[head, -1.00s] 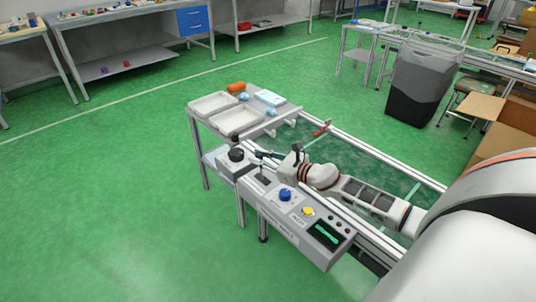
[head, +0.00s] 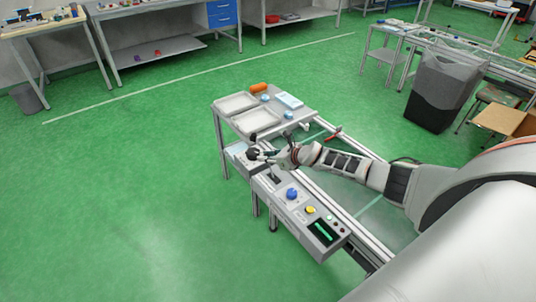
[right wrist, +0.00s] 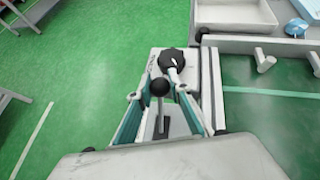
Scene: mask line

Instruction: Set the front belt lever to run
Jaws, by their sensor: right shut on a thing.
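The grey control panel (head: 285,207) stands at the near end of the conveyor frame. It has a blue knob (head: 292,194), a yellow button (head: 310,210) and a dark screen with green marks (head: 323,231). My right gripper (head: 264,156) is above the panel's far end. In the right wrist view, a lever with a black ball (right wrist: 160,87) stands between its two teal-sided fingers, and the gripper is shut on it. A black round knob (right wrist: 172,60) on a pale box lies just beyond. The lever's setting cannot be told. My left gripper is not in view.
White trays (head: 257,120), an orange item (head: 259,88) and blue items lie on the table beyond the panel. A red-handled thing (head: 333,133) is at the conveyor's far rail. A grey bin (head: 440,90) stands back right.

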